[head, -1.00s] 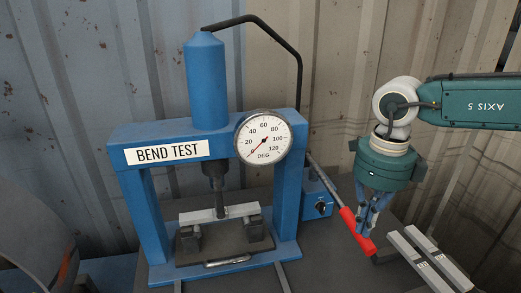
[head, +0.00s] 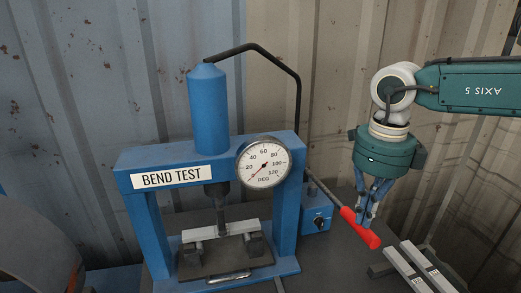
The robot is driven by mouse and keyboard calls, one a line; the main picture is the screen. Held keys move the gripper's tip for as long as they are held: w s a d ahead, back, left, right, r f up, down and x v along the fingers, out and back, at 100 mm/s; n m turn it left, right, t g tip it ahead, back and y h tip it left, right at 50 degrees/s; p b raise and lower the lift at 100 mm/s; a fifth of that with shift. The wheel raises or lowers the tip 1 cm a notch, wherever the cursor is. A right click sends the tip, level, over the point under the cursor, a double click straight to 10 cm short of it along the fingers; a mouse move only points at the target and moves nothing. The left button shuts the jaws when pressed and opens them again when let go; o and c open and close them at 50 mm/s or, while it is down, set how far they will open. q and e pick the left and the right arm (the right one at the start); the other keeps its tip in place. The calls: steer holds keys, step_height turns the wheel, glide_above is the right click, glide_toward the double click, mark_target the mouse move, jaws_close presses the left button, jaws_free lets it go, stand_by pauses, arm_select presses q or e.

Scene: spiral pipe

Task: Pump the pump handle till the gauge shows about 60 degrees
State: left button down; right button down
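The blue bend test press (head: 147,222) stands at centre with a metal strip (head: 197,234) lying across its supports under the ram (head: 221,212). The strip looks straight. The round gauge (head: 263,163) is on the press's top beam at right. Its red needle points to the lower left, near zero. The pump box (head: 316,219) sits at the right of the press, and the pump handle (head: 353,219) slants from it towards me with a red grip. My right gripper (head: 367,222) points down with its fingers closed around the red grip. My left gripper is not in view.
Light metal bars (head: 405,270) lie at the lower right, close to the handle's end. A black hose (head: 299,95) arches from the press cylinder down behind the beam. Corrugated metal walls (head: 70,110) stand close behind.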

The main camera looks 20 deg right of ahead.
step_height(320, 180, up, 10)
steer(key=w+p, duration=0.1)
steer(key=p, duration=0.5)
steer(key=shift+w+r+p, duration=0.2)
steer(key=shift+w+p, duration=0.05)
steer(key=shift+p, duration=0.15)
steer(key=shift+d, duration=0.1)
steer(key=f+b, duration=0.3)
steer(key=s+f+b, duration=0.1)
steer(key=f+b, duration=0.2)
steer(key=s+f+b, duration=0.1)
steer(key=f+b, duration=0.2)
steer(key=shift+s+f, duration=0.2)
steer(key=shift+f, duration=0.2)
